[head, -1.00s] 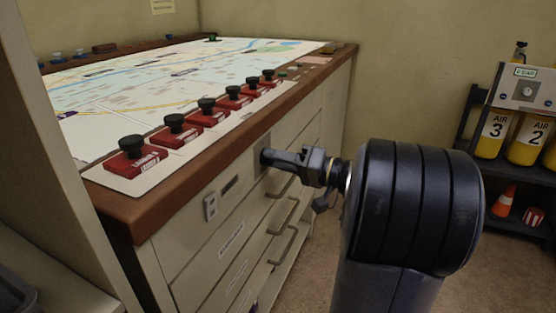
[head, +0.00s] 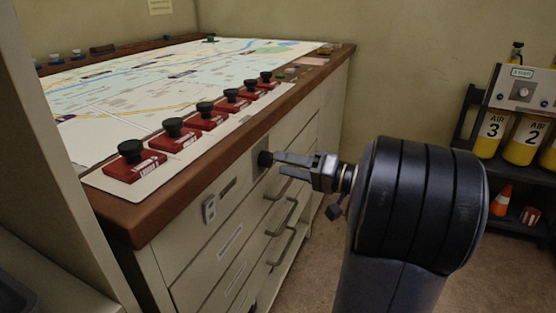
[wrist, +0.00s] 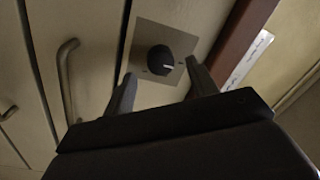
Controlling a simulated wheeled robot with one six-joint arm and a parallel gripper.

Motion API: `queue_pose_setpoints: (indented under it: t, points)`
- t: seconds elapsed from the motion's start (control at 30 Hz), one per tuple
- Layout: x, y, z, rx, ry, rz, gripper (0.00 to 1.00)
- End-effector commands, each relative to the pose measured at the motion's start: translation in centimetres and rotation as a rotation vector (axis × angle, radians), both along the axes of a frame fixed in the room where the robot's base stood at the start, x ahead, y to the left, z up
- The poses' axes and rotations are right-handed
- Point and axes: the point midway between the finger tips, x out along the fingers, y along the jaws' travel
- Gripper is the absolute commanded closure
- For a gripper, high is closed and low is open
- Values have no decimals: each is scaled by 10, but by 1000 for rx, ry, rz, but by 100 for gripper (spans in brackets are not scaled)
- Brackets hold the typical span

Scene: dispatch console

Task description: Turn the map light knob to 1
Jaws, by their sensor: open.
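The map light knob (head: 265,159) is a black round knob on the front of the map console, below its wooden edge. In the wrist view the knob (wrist: 160,60) sits on a square metal plate (wrist: 148,34) and carries a pale pointer line. No numbers are readable around it. My gripper (head: 279,164) is open just off the knob in the head view. In the wrist view its two fingers (wrist: 158,85) stand apart on either side, below the knob, with nothing between them.
Drawer handles (head: 283,217) stick out below and beside the knob. Red boxes with black knobs (head: 135,162) line the console top. A rack with yellow air cylinders (head: 527,138) stands at the right.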

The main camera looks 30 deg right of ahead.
Motion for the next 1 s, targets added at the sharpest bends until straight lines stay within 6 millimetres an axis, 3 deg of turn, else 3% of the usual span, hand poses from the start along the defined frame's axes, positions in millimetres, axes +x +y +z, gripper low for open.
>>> queue_pose_setpoints:
  t: [0.2,0.43,1.0]
  points:
    - [-32,-28,0,2,2,-5,45]
    - [-54,-46,-3,1,2,-2,45]
    - [-56,-46,-5,-1,1,3,45]
